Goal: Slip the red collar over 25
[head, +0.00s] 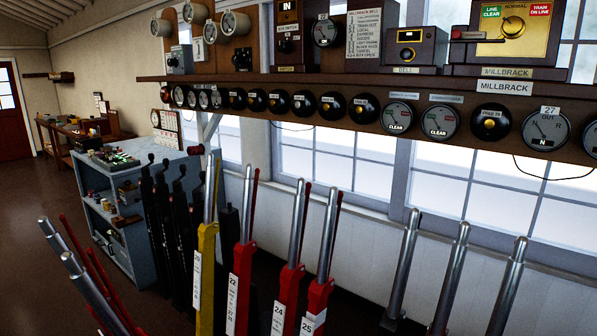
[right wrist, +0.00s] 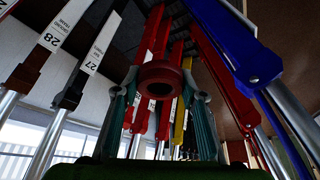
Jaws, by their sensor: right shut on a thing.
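The red collar (right wrist: 160,70) is a short ring with a dark central hole, seen in the right wrist view. My right gripper (right wrist: 160,94) has its teal fingers on either side of the collar and is shut on it. Lever 25 (head: 318,297) is the red lever with a white 25 plate at the bottom middle of the head view. Its bare silver handle (head: 328,232) rises upright, its top free. Red levers show behind the collar in the right wrist view, but I cannot tell which is 25. Neither gripper shows in the head view.
Red lever 24 (head: 287,295) and red lever 22 (head: 241,285) stand left of 25, then a yellow lever (head: 206,270). Silver handles (head: 450,275) stand to the right. The instrument shelf (head: 350,83) runs above. Levers 27 (right wrist: 90,60) and 28 (right wrist: 45,45) flank the collar's left.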

